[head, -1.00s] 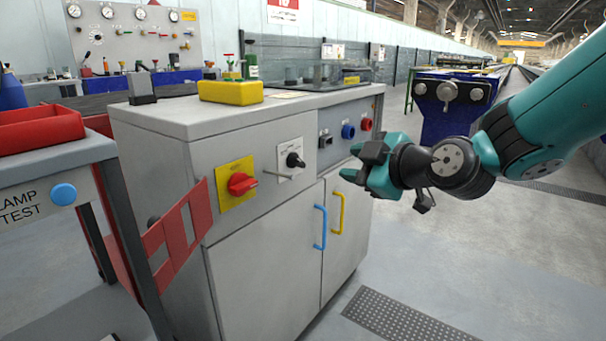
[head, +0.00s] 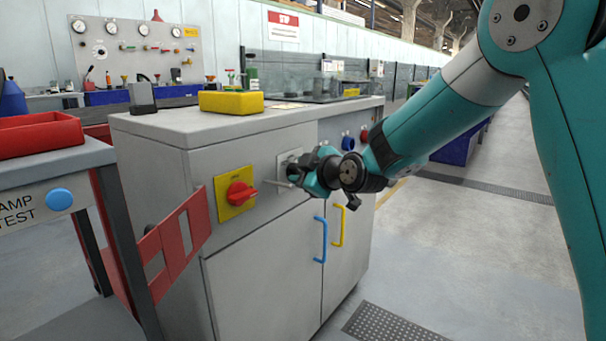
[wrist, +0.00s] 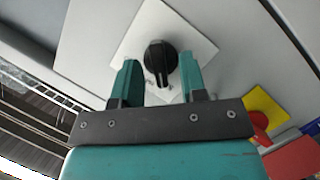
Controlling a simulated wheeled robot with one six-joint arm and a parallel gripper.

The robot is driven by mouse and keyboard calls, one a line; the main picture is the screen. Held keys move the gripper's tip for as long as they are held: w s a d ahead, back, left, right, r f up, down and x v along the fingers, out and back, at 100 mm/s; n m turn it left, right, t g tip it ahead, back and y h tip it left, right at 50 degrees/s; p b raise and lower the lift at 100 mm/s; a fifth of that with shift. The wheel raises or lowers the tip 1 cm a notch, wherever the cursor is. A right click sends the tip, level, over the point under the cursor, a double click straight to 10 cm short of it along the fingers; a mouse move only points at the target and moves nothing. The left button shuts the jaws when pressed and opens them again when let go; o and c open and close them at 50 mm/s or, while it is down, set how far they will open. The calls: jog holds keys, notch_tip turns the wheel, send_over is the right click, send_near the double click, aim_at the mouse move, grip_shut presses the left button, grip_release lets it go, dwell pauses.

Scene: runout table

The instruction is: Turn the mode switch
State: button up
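The mode switch is a black rotary knob (wrist: 161,57) on a square white plate (wrist: 193,38), in the middle of the wrist view. In the head view the white plate (head: 282,160) shows on the grey cabinet's front, and my gripper hides most of the knob. My gripper (head: 300,172) is in front of the switch. In the wrist view its two teal fingers (wrist: 159,70) are open, one on each side of the knob, with a gap on both sides. I cannot tell whether the fingertips reach the knob's depth.
A red rotary switch (head: 240,193) on a yellow plate is left of my gripper. A thin rod sticks out near the white plate. Blue (head: 320,240) and yellow (head: 338,225) door handles are below. A red slotted panel (head: 175,245) stands at the cabinet's left corner.

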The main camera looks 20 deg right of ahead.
grip_shut()
dwell(0.3)
jog(key=m+g+y+p, duration=0.1)
jog(key=m+y+p, duration=0.1)
jog(key=m+p, duration=0.1)
jog(key=m+g+y+p, duration=0.2)
jog(key=m+p, duration=0.1)
jog(key=m, duration=0.2)
jog(key=d+m+g+y+p, duration=0.1)
jog(key=m+y+p, duration=0.1)
jog(key=m+p, duration=0.1)
jog(key=shift+w+m+g+y+p, duration=0.3)
jog(key=shift+w+m+g, duration=0.1)
jog(key=shift+m, duration=0.2)
dwell(0.7)
